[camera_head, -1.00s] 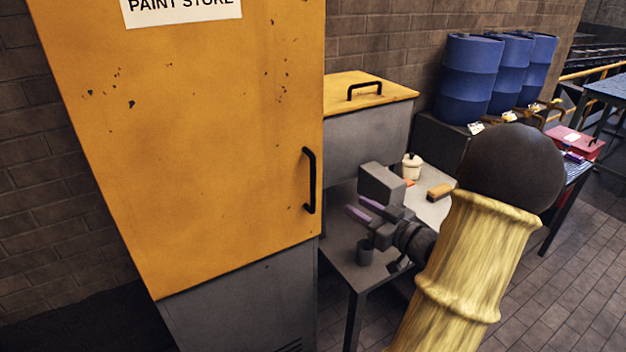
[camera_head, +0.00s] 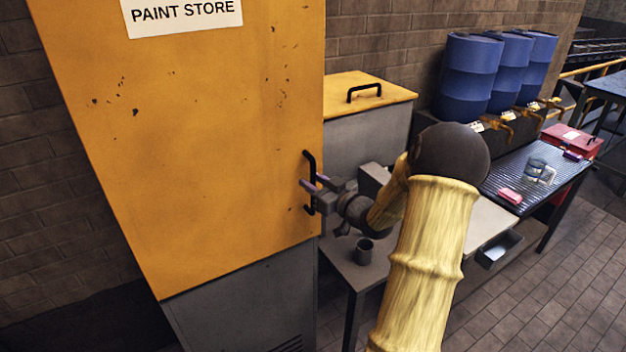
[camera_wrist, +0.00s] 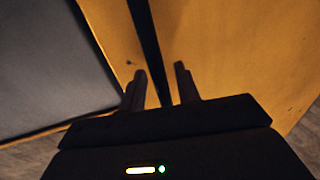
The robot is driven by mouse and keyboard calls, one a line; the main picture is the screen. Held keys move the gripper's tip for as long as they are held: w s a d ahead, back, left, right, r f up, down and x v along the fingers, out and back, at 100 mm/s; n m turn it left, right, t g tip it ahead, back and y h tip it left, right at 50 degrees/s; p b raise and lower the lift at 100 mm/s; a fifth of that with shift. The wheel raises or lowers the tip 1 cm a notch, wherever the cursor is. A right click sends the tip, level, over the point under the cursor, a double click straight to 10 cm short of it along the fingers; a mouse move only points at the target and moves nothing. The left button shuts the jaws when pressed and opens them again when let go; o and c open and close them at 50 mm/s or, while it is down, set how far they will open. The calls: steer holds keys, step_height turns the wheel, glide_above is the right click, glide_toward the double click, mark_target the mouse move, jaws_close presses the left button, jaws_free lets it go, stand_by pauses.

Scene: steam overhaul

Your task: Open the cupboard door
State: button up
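The cupboard door (camera_head: 210,160) is a yellow, chipped panel with a "PAINT STORE" sign, and it looks closed. Its black vertical bar handle (camera_head: 309,163) is on the right side of the door. My gripper (camera_head: 314,184) is at the handle's middle, coming from the right. In the wrist view the handle (camera_wrist: 147,35) runs down between the two fingertips of my gripper (camera_wrist: 161,78). Gaps show on both sides of the bar, so the fingers are open around it. The lower end of the handle is hidden there.
A grey bin with a yellow lid (camera_head: 370,85) stands right of the cupboard. A grey table with a dark cup (camera_head: 363,252) is below my arm. Blue drums (camera_head: 470,75), a ribbed bench (camera_head: 530,170) and a red box (camera_head: 571,140) are farther right.

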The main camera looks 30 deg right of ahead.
steer(key=shift+w, duration=0.25)
jaws_close()
steer(key=shift+a, duration=0.1)
